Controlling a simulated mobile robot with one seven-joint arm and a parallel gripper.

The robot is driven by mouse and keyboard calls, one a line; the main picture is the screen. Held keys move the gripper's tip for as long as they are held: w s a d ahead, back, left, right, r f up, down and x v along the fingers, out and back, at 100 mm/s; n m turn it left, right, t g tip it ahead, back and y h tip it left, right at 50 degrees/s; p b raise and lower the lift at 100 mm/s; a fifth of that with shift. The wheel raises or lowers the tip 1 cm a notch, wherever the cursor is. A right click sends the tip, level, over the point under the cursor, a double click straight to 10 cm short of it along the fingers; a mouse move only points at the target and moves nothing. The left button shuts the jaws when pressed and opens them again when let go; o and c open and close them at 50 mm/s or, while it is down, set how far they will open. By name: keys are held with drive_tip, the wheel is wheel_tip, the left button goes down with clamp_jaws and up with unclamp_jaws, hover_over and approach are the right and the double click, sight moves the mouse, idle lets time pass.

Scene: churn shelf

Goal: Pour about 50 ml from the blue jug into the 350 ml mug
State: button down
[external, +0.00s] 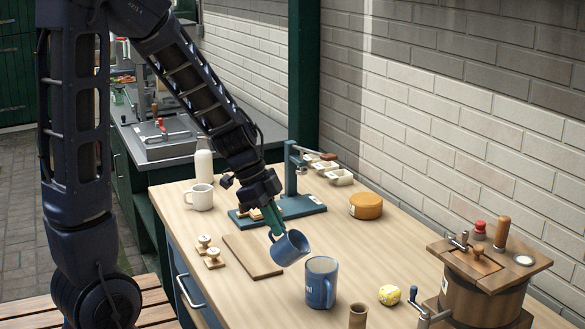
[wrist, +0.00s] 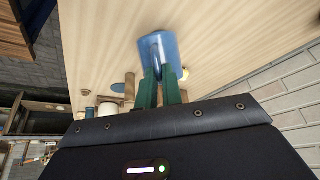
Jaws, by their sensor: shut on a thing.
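The blue jug (external: 288,250) is in my gripper, held above the table and tilted, with its mouth toward the right. My gripper (external: 275,229) has green fingers shut on the jug's handle side; in the wrist view the fingers (wrist: 159,80) meet the blue jug (wrist: 158,47). A blue mug (external: 320,286) with white lettering, partly readable as "ml", stands upright on the table just right of and nearer than the jug. Its inside looks grey-brown; I cannot tell its liquid level. No stream of liquid shows between them.
A wooden board (external: 250,258) and small knobbed weights (external: 212,257) lie left of the jug. A yellow ball (external: 390,295), brown cup (external: 358,315) and wooden churn (external: 480,290) are right.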

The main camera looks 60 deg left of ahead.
drive_tip(key=shift+s+a+f+t+h+b, duration=0.3)
drive_tip(key=shift+s+a+f+t, duration=0.1)
drive_tip(key=shift+f, duration=0.1)
drive_tip(key=s+a+f+t+h+b, duration=0.4)
drive_tip(key=s+a+f+h+b, duration=0.1)
drive_tip(key=f, duration=0.2)
drive_tip(key=shift+s+a+t, duration=0.15)
drive_tip(key=shift+a+t, duration=0.1)
drive_tip(key=shift+t, duration=0.15)
idle(0.5)
drive_tip(key=shift+f, duration=0.1)
idle(0.4)
